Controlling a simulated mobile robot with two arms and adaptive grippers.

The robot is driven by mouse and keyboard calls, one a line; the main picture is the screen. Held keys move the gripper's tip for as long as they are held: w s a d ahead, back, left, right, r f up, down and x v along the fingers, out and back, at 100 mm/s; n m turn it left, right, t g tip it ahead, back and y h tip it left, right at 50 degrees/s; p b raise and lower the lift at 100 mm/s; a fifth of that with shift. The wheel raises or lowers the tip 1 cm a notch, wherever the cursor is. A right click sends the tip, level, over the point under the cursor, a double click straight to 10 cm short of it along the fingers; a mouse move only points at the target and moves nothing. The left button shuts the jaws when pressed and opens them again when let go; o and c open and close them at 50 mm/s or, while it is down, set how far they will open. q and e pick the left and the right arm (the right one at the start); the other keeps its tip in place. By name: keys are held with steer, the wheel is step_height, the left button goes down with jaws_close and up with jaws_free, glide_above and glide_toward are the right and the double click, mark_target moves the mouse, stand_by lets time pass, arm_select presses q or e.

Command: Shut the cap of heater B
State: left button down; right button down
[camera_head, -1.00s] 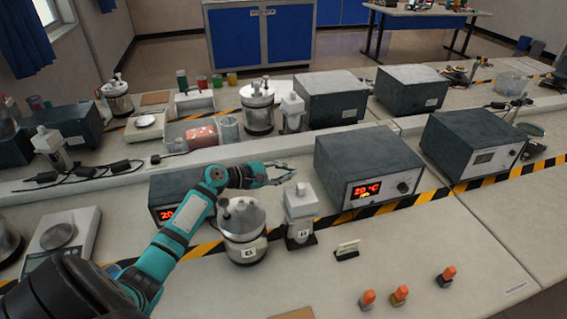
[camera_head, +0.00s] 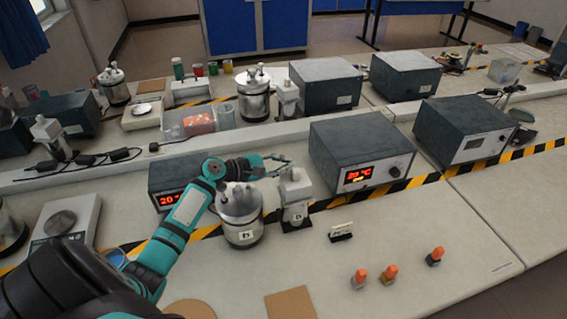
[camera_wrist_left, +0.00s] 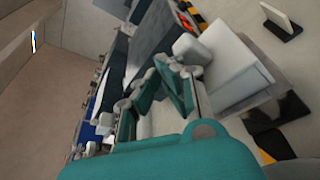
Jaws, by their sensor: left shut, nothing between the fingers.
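A steel pot (camera_head: 243,230) stands upright in front of a dark box, with a small label on its front that looks like B. Its metal lid (camera_head: 240,202) with knobs is on top and looks seated. A white squarish unit (camera_head: 295,205) stands just right of it on a dark foot. Its label is too small to read surely, and I cannot tell if its top is fully down. My left gripper (camera_head: 285,166) is shut and empty, behind and above the pot and close to the white unit's top. In the left wrist view its fingers (camera_wrist_left: 172,85) are beside the white unit (camera_wrist_left: 235,72).
Dark boxes with red displays stand left (camera_head: 166,200) and right (camera_head: 360,150). A small white sign (camera_head: 341,232) and orange-topped pieces (camera_head: 389,273) are on the front bench. A balance (camera_head: 65,228) is at left.

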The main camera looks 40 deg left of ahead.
arm_select(q)
steer(key=shift+d+f, duration=0.1)
steer(key=shift+d, duration=0.1)
arm_select(e)
steer(key=shift+d, duration=0.3)
arm_select(q)
step_height(320, 180, up, 10)
steer(key=shift+a, duration=0.15)
arm_select(e)
steer(key=shift+a, duration=0.2)
